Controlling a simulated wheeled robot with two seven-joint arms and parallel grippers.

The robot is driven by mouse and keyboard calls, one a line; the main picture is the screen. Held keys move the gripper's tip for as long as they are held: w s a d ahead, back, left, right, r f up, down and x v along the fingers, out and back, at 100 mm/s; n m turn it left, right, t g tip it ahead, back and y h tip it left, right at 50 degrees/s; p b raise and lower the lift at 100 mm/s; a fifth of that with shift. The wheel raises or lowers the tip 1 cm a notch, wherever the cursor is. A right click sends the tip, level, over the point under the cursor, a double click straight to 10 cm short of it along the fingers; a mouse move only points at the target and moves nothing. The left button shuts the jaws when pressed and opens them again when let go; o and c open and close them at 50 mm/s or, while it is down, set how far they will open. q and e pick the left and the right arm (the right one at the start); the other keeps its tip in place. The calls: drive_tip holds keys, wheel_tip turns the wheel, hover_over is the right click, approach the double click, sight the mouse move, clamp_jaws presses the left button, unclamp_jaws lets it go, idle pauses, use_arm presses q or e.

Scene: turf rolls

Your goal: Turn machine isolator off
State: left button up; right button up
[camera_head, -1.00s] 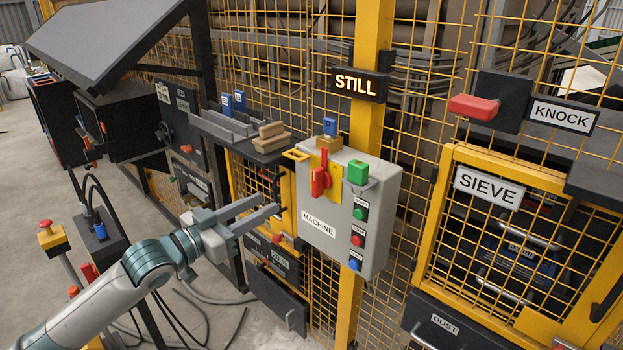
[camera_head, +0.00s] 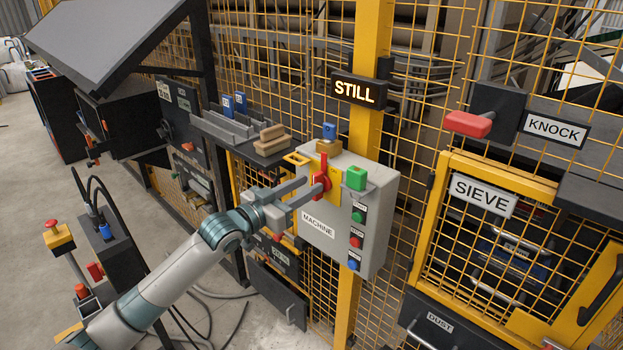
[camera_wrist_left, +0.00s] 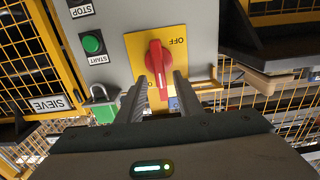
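The machine isolator is a red rotary handle (camera_head: 322,180) on a yellow plate on the grey box labelled MACHINE (camera_head: 345,215). In the left wrist view the red handle (camera_wrist_left: 158,66) points along the fingers, with the word OFF to one side on the plate (camera_wrist_left: 183,43). My left gripper (camera_head: 308,187) is at the handle. In the left wrist view its fingers (camera_wrist_left: 164,85) are apart, one on each side of the handle's lower end; contact cannot be told. My right gripper is not in view.
Green, red and blue buttons (camera_head: 356,242) line the box's right part. A yellow post (camera_head: 366,130) carries a lit STILL sign (camera_head: 358,89).

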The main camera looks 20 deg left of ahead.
use_arm(q)
drive_tip(key=shift+x, duration=1.35)
clamp_jaws()
